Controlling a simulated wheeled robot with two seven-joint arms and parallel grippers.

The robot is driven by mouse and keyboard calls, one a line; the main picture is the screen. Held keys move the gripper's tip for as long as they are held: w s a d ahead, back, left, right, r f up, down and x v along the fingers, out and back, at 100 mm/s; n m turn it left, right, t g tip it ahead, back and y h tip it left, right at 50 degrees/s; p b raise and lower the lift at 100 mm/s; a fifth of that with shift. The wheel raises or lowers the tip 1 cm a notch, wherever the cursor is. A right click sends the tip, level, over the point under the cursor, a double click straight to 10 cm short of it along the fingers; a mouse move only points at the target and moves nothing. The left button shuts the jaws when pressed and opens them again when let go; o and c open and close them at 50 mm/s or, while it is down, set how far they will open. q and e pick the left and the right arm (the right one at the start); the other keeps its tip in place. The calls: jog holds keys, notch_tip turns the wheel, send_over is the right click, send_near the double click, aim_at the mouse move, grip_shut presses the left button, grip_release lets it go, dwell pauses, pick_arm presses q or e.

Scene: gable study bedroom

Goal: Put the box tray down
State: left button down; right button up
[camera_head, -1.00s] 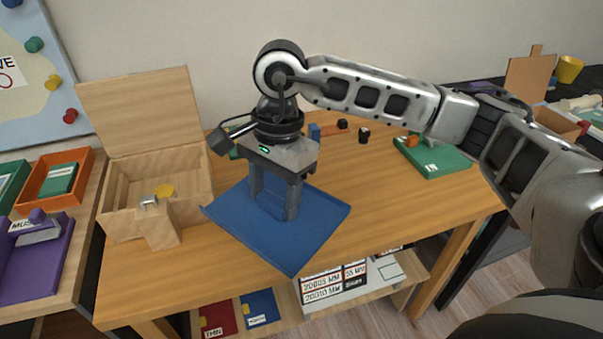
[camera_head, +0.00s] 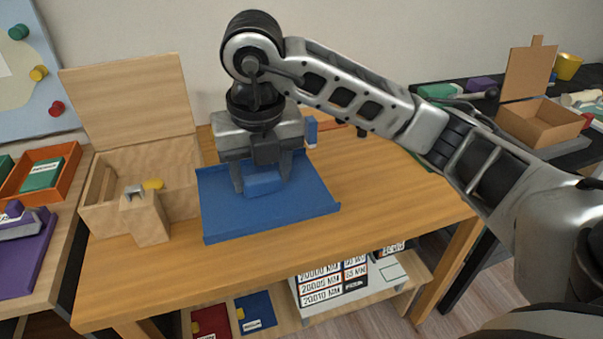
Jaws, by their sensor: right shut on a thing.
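The box tray appears to be the flat blue tray (camera_head: 310,199), with low raised side edges and a blue raised grip block (camera_head: 264,184) in its middle. My right gripper (camera_head: 262,180) points down over the tray, with its fingers shut on either side of that block. The tray is level, over the front left part of the wooden table (camera_head: 400,200). I cannot tell whether its underside touches the table top. The gripper and wrist hide part of the tray's back. My left gripper is not in view.
An open wooden box (camera_head: 105,205) with its lid up stands close left of the tray, with a small wooden block (camera_head: 146,218) before it. A blue block (camera_head: 311,132) lies behind. The table is clear to the tray's right. A cardboard box (camera_head: 540,122) stands far right.

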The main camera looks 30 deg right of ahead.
jog(key=w+d+f, duration=0.1)
jog(key=d, duration=0.1)
jog(key=w+d+f+b, duration=0.1)
jog(key=d, duration=0.2)
jog(key=w+d+f+b, duration=0.1)
jog(key=d+f, duration=0.1)
jog(key=shift+w+d+f, duration=0.1)
jog(key=shift+w+d, duration=0.15)
jog(key=shift+d, duration=0.05)
jog(key=d+f, duration=0.1)
jog(key=f, duration=0.1)
jog(key=w+d+f, duration=0.1)
jog(key=d, duration=0.1)
jog(key=shift+w+f, duration=0.2)
jog(key=shift+f, duration=0.15)
jog(key=shift+w+d+f, duration=0.25)
jog(key=shift+d+f, duration=0.2)
jog(key=shift+f, duration=0.25)
jog(key=shift+w+d+f+b, duration=0.15)
jog(key=shift+f+b, duration=0.2)
jog(key=shift+f, duration=1.3)
jog(key=shift+f, duration=0.1)
jog(key=o, duration=1.1)
jog(key=shift+c, duration=0.2)
